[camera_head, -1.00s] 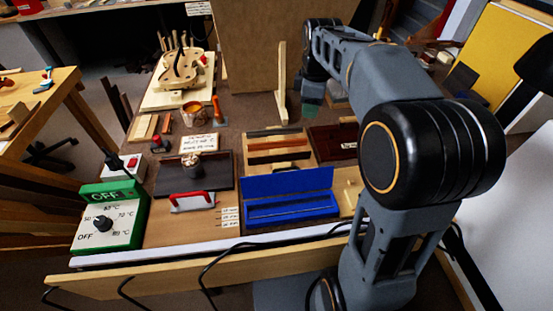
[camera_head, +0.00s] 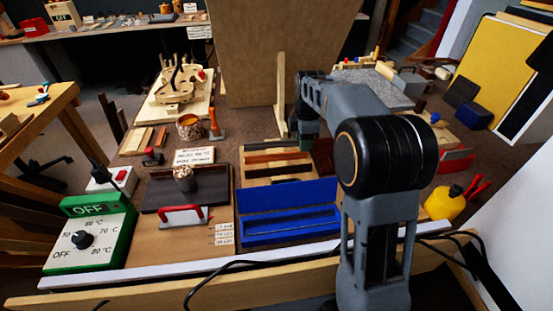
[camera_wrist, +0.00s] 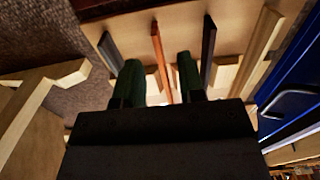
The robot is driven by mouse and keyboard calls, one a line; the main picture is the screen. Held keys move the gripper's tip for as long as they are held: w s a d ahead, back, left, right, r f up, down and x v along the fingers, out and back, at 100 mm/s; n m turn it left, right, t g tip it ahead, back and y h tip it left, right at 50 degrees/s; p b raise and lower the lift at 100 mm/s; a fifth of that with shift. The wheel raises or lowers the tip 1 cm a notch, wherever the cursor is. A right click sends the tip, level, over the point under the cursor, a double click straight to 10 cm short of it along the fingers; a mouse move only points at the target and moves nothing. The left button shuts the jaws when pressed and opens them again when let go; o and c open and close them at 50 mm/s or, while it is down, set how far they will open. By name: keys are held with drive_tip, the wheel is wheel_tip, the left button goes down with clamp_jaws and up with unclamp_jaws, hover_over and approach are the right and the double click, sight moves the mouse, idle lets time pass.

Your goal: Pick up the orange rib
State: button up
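The orange rib (camera_head: 272,157) is a thin strip in a pale wooden rack (camera_head: 245,170), with a dark strip (camera_head: 275,145) behind it. In the wrist view the orange rib (camera_wrist: 158,45) stands on edge between dark strips on either side. My gripper (camera_wrist: 159,72) has two green fingers, spread apart, with the orange rib showing in the gap between them. No contact between fingers and rib shows. In the head view my gripper (camera_head: 305,140) hangs at the right end of the rack, partly hidden by my arm.
A long blue box (camera_head: 290,212) lies in front of the rack; its handle (camera_wrist: 290,103) shows at right in the wrist view. An upright wooden post (camera_head: 281,95) stands behind. A dark tray (camera_head: 220,190) with a cup (camera_head: 184,180) and a red-handled tool (camera_head: 183,214) are at left.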

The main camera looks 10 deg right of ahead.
wheel_tip(320, 180, down, 5)
drive_tip(key=shift+w+f+b, duration=0.1)
drive_tip(key=shift+w+b, duration=0.05)
drive_tip(key=shift+b, duration=0.75)
clamp_jaws()
